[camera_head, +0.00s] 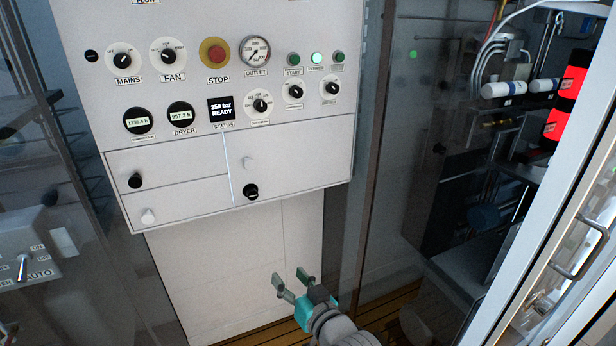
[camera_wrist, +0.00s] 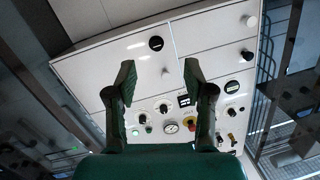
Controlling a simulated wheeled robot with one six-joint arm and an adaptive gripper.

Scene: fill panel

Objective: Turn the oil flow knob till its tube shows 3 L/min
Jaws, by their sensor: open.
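My gripper (camera_head: 291,278) is open and empty, low in front of the white lower cabinet in the head view. In the wrist view its two fingers (camera_wrist: 160,80) stand apart, with the panel upside down beyond them. The control panel (camera_head: 190,20) carries labelled dials and knobs. A label ending in "FLOW" (camera_head: 146,2) is cut off at the top edge, so what it belongs to is hidden. I cannot identify an oil flow knob or its tube in either view, and no flow reading shows.
Lower panel doors carry a left black knob (camera_head: 135,180), a left white knob (camera_head: 148,216), a right white knob (camera_head: 248,162) and a right black knob (camera_head: 250,191). The OUTLET gauge (camera_head: 255,51) and red STOP button (camera_head: 215,53) sit above. A glass door frame (camera_head: 545,240) stands right.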

